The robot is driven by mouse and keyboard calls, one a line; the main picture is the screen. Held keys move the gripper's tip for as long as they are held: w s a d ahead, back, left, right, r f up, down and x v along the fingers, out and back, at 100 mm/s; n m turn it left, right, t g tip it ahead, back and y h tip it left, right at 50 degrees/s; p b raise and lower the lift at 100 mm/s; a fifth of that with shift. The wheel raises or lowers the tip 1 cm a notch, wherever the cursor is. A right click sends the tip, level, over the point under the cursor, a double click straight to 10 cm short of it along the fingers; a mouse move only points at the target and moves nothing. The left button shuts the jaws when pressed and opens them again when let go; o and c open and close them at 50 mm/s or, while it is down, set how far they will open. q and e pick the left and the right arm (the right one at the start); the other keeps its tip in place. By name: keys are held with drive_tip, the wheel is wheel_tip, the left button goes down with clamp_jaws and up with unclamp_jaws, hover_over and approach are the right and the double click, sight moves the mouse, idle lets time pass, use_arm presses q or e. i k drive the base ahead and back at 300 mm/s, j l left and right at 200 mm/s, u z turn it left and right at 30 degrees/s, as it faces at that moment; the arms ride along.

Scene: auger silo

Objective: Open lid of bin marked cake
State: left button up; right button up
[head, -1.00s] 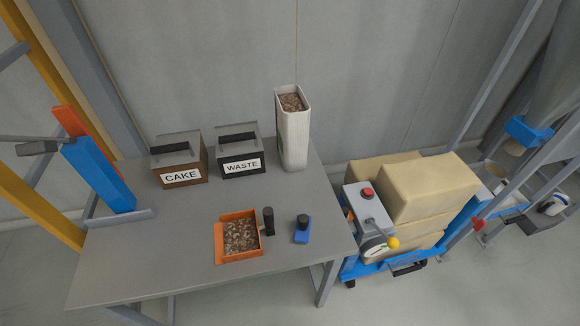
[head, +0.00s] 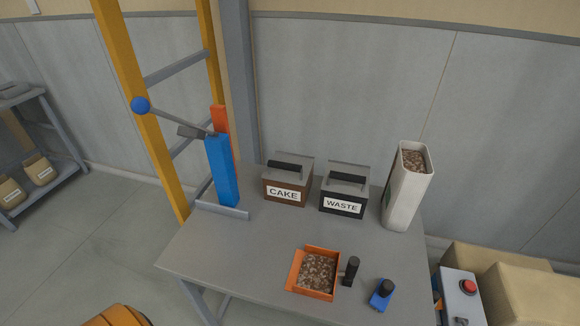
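The bin marked CAKE (head: 286,183) is a brown box with a grey lid (head: 292,163) and a dark bar handle on top. It stands at the back of the grey table, left of the black bin marked WASTE (head: 343,193). The CAKE lid looks shut. Neither of my grippers is in view. An orange rounded shape shows at the bottom left edge; I cannot tell what it is.
The grey table (head: 240,250) also holds an orange tray of brown pieces (head: 316,273), a black-handled item (head: 351,271), a blue item (head: 381,294) and a tall white container (head: 408,187). A blue lever stand (head: 221,172) stands left of the bins. The table's front left is clear.

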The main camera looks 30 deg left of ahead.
sight(286, 168)
drive_tip(key=k+j+z, duration=0.15)
drive_tip(key=j, duration=0.25)
drive_tip(key=j+z, duration=0.15)
drive_tip(key=j, duration=0.25)
drive_tip(key=k+j+z, duration=0.15)
drive_tip(key=j, duration=0.25)
